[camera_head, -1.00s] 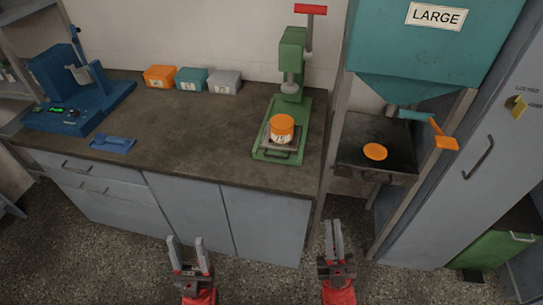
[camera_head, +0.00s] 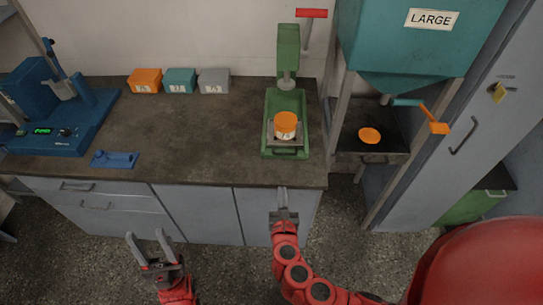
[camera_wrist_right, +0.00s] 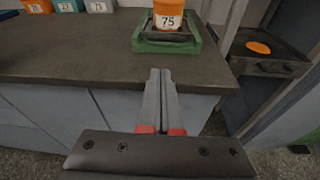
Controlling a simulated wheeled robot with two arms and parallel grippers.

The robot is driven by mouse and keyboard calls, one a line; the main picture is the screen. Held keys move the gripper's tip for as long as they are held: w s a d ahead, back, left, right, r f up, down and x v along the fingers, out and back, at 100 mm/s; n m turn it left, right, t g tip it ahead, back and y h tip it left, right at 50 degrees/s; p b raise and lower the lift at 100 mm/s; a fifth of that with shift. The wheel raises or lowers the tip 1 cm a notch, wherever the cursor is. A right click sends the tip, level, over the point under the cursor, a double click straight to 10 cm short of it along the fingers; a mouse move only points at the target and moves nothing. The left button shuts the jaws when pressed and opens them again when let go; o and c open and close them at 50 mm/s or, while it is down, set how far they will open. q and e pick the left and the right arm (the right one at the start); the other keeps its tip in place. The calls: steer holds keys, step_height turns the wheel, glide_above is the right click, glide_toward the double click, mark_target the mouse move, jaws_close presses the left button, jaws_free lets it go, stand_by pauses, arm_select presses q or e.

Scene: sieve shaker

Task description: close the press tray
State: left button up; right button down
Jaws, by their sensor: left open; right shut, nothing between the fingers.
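The green press (camera_head: 288,60) stands on the counter, with its red-handled lever raised at the top. Its tray (camera_head: 285,151) sits at the front of the green base, with a handle facing me. An orange-lidded jar (camera_head: 286,126) labelled 75 stands on the tray; it also shows in the right wrist view (camera_wrist_right: 168,15). My right gripper (camera_head: 283,192) is shut and empty at the counter's front edge, just in front of and below the tray, not touching it. In the right wrist view its fingers (camera_wrist_right: 160,75) point toward the press. My left gripper (camera_head: 149,240) is open and empty, low before the drawers.
Orange (camera_head: 145,81), teal (camera_head: 180,81) and grey (camera_head: 214,81) boxes stand at the back of the counter (camera_head: 190,125). A blue machine (camera_head: 60,110) is at the left. A teal hopper marked LARGE (camera_head: 405,45) stands right of the press. The counter's middle is clear.

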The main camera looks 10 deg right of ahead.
steer(key=r, duration=0.1)
steer(key=h+p, duration=0.1)
steer(key=p, duration=0.2)
glide_toward(285, 156)
steer(key=x, duration=0.6)
steer(key=shift+w+d, duration=0.1)
steer(key=shift+w, duration=0.25)
